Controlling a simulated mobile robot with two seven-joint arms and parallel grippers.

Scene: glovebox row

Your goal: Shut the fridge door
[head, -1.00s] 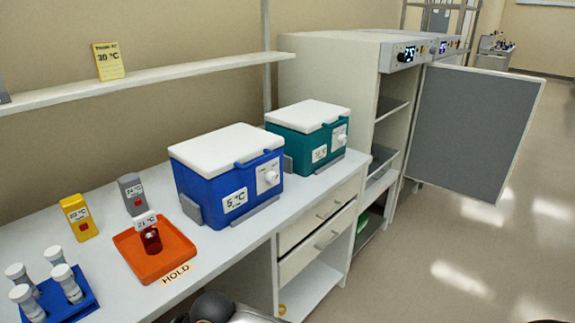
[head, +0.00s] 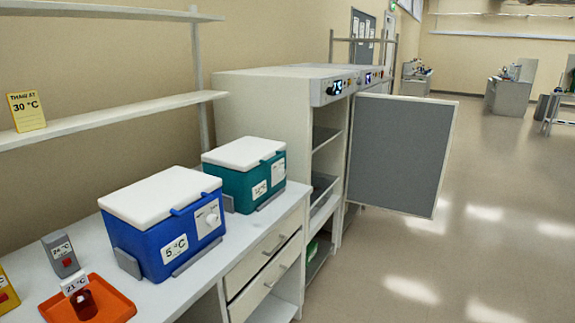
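The fridge (head: 283,100) is a tall white cabinet past the end of the bench, in the middle of the head view. Its front is open and shows inner shelves (head: 325,137). A control panel (head: 336,87) with a lit display and a knob runs along its top edge. The fridge door (head: 398,150) is a grey panel with a pale frame. It stands swung wide open, out to the right over the floor. Neither of my grippers is in view.
The bench at left holds a blue cooler box (head: 165,240) marked 5 °C, a teal cooler box (head: 245,185), and an orange tray (head: 110,305). A drawer (head: 262,262) is in the bench front. The floor (head: 470,260) at right is clear.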

